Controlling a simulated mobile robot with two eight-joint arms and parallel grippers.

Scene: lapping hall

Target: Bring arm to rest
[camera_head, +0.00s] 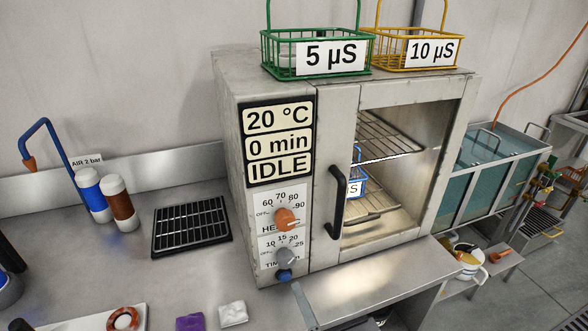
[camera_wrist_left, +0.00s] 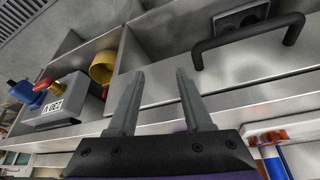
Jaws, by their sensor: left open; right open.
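My left gripper (camera_wrist_left: 160,75) shows in the left wrist view, its two grey fingers apart with nothing between them. They are in front of grey metal surfaces, touching nothing that I can make out. In the head view my left gripper cannot be picked out. Of my right gripper, only a small dark part (camera_head: 383,318) seems to show at the bottom edge of the head view, below the oven's front ledge. Its fingers are hard to see, and I see nothing held there.
A grey oven (camera_head: 232,130) reading IDLE stands on the bench. A green basket (camera_head: 280,52) and a yellow basket (camera_head: 392,52) sit on top. A blue basket (camera_head: 357,172) is inside. Tanks (camera_head: 487,175) stand right.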

